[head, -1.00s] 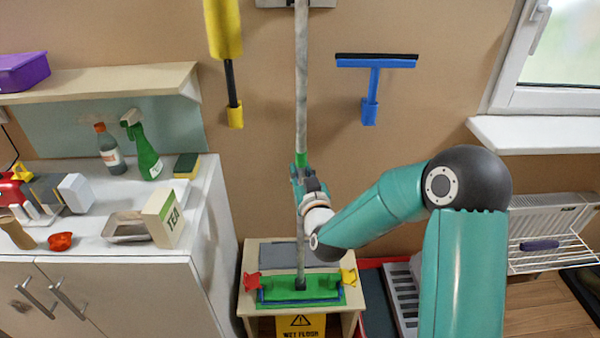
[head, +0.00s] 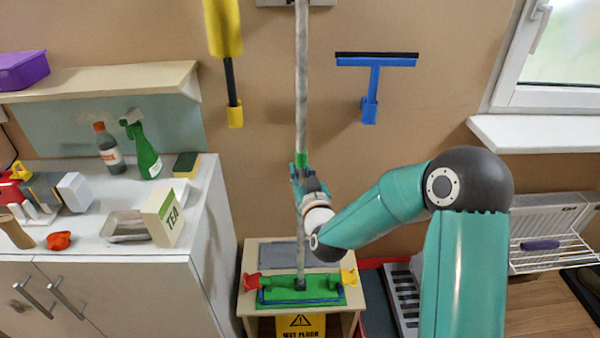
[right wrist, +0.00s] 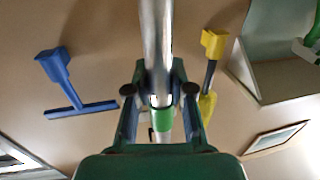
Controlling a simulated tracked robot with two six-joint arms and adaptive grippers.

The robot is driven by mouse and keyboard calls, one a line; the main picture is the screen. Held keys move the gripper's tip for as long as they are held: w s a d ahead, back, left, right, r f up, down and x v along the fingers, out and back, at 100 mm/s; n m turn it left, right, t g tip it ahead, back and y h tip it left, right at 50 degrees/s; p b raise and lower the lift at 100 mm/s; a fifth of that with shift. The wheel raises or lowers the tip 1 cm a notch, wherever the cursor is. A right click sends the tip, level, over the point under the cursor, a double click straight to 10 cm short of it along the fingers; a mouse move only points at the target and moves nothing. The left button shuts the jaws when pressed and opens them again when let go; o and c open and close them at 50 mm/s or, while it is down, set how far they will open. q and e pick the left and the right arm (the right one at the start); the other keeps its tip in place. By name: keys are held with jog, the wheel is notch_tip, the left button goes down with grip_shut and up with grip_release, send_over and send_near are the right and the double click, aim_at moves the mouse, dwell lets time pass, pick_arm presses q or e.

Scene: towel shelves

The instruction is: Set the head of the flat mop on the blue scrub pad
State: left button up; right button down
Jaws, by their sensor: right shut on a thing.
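The flat mop has a long grey pole (head: 301,85) that stands nearly upright. Its flat green head (head: 285,295) is low over a small wooden stand. The blue scrub pad (head: 262,299) shows only as a blue edge around the head; the head hides most of it. I cannot tell whether the head touches the pad or hovers just above it. My right gripper (head: 299,178) is shut on the pole, just below a green band. In the right wrist view its fingers (right wrist: 158,98) flank the pole. My left gripper is not in view.
The wooden stand (head: 252,264) also holds a grey pad (head: 285,255), with red (head: 251,281) and yellow (head: 348,277) pieces beside the mop head. A yellow wet-floor sign (head: 300,326) is below. A white cabinet (head: 205,245) stands left. A blue squeegee (head: 374,85) hangs on the wall.

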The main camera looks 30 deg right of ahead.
jog(key=shift+b, duration=0.3)
dwell(0.4)
jog(key=c, duration=1)
grip_release()
jog(key=shift+o, duration=0.3)
jog(key=shift+f, duration=0.3)
jog(key=v, duration=0.8)
jog(key=s+a+f+n+g+y+p, duration=0.1)
jog(key=a+f+g+y, duration=0.1)
jog(key=a+f, duration=0.35)
jog(key=s+a+f+n+g+y+p, duration=0.1)
jog(key=a+f+g+y, duration=0.1)
jog(key=f, duration=0.7)
jog(key=s+a+f+n+g+y+p, duration=0.1)
jog(key=a+f+g+y, duration=0.2)
jog(key=f, duration=0.4)
jog(key=s+a+f+g+y, duration=0.1)
jog(key=s+a+f+g, duration=0.3)
jog(key=s, duration=0.5)
jog(key=s+a+f+g+y, duration=0.2)
jog(key=s+a+f+g, duration=0.3)
jog(key=s, duration=0.4)
jog(key=shift+a+f+m+p, duration=0.4)
jog(key=shift+a+f, duration=0.4)
jog(key=shift+a, duration=0.2)
